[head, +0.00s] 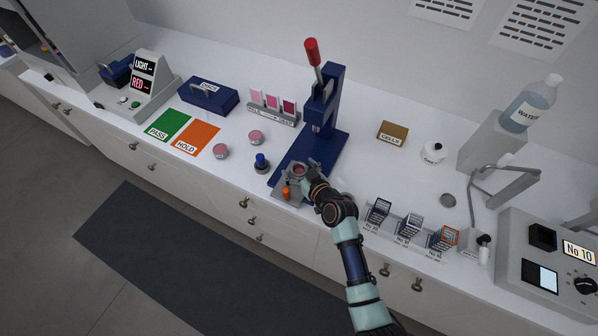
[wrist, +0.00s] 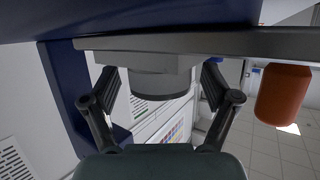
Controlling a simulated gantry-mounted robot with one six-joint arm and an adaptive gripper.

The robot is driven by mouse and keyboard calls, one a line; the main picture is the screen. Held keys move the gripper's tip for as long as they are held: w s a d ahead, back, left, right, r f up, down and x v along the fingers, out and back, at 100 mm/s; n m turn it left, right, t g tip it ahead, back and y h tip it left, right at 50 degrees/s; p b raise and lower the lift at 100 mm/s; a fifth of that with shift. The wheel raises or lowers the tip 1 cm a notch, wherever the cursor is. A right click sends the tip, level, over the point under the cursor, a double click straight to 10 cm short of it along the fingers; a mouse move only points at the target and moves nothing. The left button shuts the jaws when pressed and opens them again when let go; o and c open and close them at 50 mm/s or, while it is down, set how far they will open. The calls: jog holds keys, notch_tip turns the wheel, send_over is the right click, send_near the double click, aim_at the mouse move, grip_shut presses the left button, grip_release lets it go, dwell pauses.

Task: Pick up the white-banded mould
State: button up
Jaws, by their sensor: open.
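A round piece with a pink top (head: 299,170) sits on the grey plate (head: 279,198) at the front of the blue press. It may be the mould; I cannot make out a white band on it. My gripper (head: 312,177) is at this piece's right side in the head view. In the wrist view my gripper (wrist: 160,82) is open, with one finger on each side of a dark grey cylinder (wrist: 156,84) by a grey block. The fingers appear apart from the cylinder. Two other pink-topped round pieces stand left of the press, one nearer (head: 221,152) and one farther (head: 255,138).
The blue press (head: 325,105) with a red-knobbed lever rises behind my gripper. An orange knob (wrist: 285,95) sits beside the plate in the wrist view. A blue-topped stamp (head: 261,161) stands left, and several card racks (head: 409,229) stand right.

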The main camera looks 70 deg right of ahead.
jog(key=c, duration=1.4)
notch_tip(320, 180, up, 20)
jog(key=p, duration=0.3)
jog(key=shift+p, duration=0.4)
jog(key=shift+c, duration=0.2)
